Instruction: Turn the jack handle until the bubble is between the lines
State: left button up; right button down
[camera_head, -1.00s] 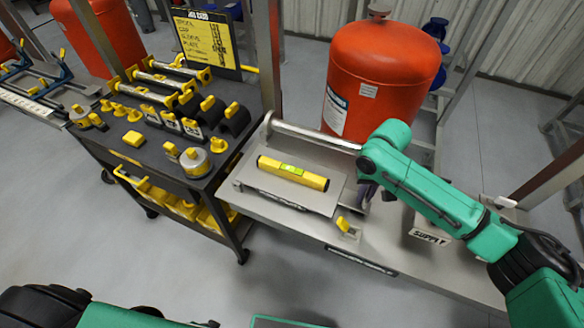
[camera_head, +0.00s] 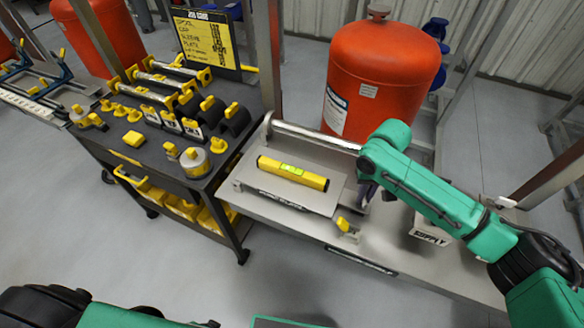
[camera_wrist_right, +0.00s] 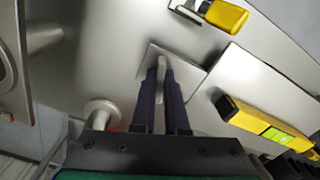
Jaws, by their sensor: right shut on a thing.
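A yellow spirit level (camera_head: 292,173) with a green vial lies on a raised metal plate (camera_head: 250,182). The vial is too small to tell where its bubble sits; the level also shows in the right wrist view (camera_wrist_right: 266,127). My right gripper (camera_head: 366,190) is just right of the plate, pointing down. My left gripper is not in view.
A yellow-tabbed bracket (camera_head: 343,225) stands on the bench in front of the gripper. A supply box (camera_head: 430,230) is to the right, a red tank (camera_head: 380,75) behind. A dark cart (camera_head: 140,175) with yellow-marked parts is at left.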

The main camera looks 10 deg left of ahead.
dwell(0.4)
jog(key=shift+r+m+p, duration=0.15)
jog(key=shift+m+p, duration=0.15)
jog(key=shift+p, duration=0.35)
jog(key=shift+m+p, duration=1.2)
jog(key=shift+p, duration=0.3)
